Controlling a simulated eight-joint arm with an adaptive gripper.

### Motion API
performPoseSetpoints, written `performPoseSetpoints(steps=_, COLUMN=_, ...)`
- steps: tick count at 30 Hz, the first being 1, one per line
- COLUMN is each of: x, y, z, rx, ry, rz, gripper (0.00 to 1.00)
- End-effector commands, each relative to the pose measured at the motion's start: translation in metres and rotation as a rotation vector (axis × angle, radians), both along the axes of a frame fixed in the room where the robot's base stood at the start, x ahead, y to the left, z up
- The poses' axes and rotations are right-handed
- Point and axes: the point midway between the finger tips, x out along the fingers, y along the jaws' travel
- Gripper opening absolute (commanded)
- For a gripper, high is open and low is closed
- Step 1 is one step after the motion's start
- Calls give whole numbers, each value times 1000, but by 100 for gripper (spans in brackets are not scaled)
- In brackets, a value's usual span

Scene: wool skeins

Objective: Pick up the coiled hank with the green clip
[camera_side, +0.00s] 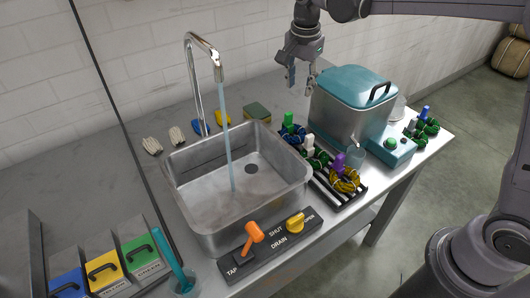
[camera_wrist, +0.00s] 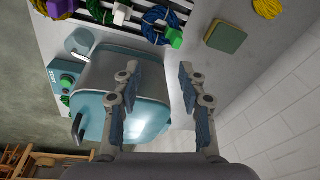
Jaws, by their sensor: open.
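The hank with the green clip (camera_side: 289,118) is a coiled dark blue skein (camera_side: 292,134) at the far end of the striped rack, beside the sink's right rim. In the wrist view the blue coil (camera_wrist: 158,17) and its green clip (camera_wrist: 174,38) show near the top, beyond my fingertips. My gripper (camera_side: 301,82) is open and empty, in the air behind and above the hank, near the teal-lidded tank's left side. Its spread fingers (camera_wrist: 158,82) also show in the wrist view, apart from the hank.
A green hank with a white clip (camera_side: 308,143) and a yellow hank with a purple clip (camera_side: 339,161) share the rack. The tank (camera_side: 350,108) stands close by. Water runs into the sink (camera_side: 210,180). A sponge (camera_side: 257,112) lies behind the sink.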

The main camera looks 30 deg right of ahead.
Motion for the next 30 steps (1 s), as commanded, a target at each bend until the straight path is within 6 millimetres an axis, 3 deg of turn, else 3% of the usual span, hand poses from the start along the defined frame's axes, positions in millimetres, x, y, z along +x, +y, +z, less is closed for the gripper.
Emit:
performPoseSetpoints(steps=3, x=24, y=5, z=-16, rx=-5, ry=36, rz=-137, gripper=42)
performPoseSetpoints(steps=9, x=44, y=10, z=-37, rx=-18, ry=72, rz=-303, gripper=42)
performPoseSetpoints(steps=14, x=49, y=11, z=-46, rx=-24, ry=81, rz=-350, gripper=42)
performPoseSetpoints(steps=24, x=49, y=3, z=-90, rx=-23, ry=81, rz=-353, gripper=42)
performPoseSetpoints(steps=30, x=49, y=0, z=-102, rx=-23, ry=81, rz=-353, gripper=42)
